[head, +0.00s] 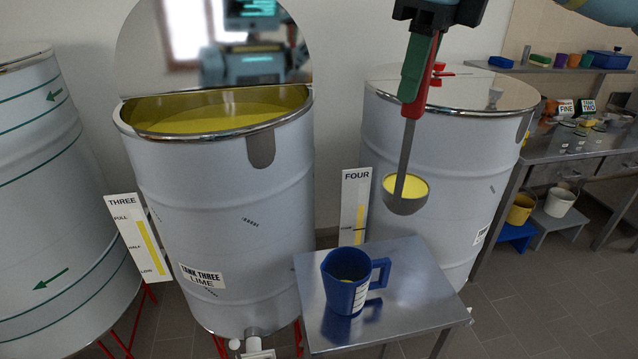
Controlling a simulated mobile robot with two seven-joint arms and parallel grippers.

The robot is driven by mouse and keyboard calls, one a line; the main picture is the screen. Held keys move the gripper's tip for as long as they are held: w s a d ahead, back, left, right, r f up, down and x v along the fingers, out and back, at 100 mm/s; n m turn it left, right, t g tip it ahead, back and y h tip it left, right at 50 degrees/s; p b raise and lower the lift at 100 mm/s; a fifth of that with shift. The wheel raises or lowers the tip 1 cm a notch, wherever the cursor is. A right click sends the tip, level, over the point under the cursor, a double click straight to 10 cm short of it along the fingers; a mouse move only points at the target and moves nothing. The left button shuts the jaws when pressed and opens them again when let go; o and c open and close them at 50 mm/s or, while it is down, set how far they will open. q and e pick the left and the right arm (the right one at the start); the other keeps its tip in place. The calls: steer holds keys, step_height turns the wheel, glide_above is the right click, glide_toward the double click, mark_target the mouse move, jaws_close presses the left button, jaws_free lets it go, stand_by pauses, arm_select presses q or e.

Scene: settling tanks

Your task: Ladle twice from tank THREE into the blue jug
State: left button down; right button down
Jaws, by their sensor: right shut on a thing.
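My right gripper (420,60) at top centre is shut on the ladle, which hangs with its grey stem down. The ladle bowl (406,204) holds yellow liquid and appears level, above and to the right of the blue jug in the picture. The blue jug (343,297) stands upright on a small metal table, handle to the right, with some yellow visible inside. Tank THREE (225,200), labelled LIME, is left of it, its lid (160,50) raised, yellow liquid (225,108) near its rim. My left gripper is not in view.
The metal table (395,325) has bare room around the jug. Tank FOUR (440,150) stands behind the ladle with its lid shut. Level gauges (138,240) stand beside the tanks. Another tank (40,200) is at far left. A bench (575,150) with containers is at right.

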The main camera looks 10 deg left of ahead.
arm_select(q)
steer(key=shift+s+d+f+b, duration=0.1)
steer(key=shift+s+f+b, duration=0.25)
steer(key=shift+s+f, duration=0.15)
arm_select(e)
steer(key=w+a+f, duration=0.4)
steer(key=a+f, duration=0.2)
steer(key=f, duration=0.4)
steer(key=w+a+f, duration=0.4)
steer(key=a+f, duration=0.2)
steer(key=f, duration=0.5)
steer(key=shift+f, duration=0.2)
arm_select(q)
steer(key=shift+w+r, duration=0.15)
arm_select(e)
steer(key=shift+w, duration=0.1)
